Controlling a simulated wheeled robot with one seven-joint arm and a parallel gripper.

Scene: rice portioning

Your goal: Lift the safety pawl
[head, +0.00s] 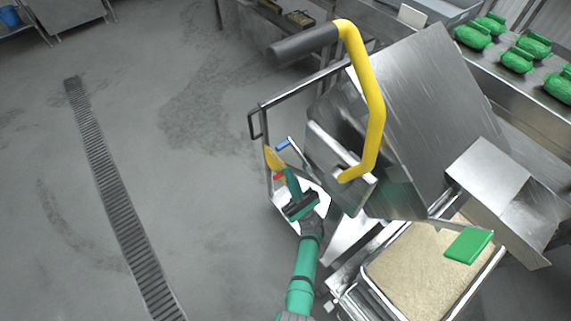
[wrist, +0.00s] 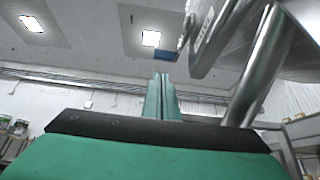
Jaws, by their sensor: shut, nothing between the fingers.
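My gripper (head: 290,172) is shut and empty, beside the frame of the steel tipping machine. Its two green fingers also show pressed together in the wrist view (wrist: 161,78), pointing up. A small blue-tipped lever (head: 283,145) lies just beyond the fingertips, and its blue end (wrist: 166,55) shows just above them in the wrist view, apart from them. A small red tip (head: 278,177) and a yellow part (head: 274,159) sit at the left of the fingers. I cannot tell for sure which of these is the safety pawl.
A large yellow bent handle (head: 376,95) with a dark grip rises over the steel hopper (head: 425,100). A tray of rice (head: 415,275) stands at the lower right, with a green flap (head: 468,246) above it. Green bundles (head: 472,36) lie on a back counter. The floor at left is clear.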

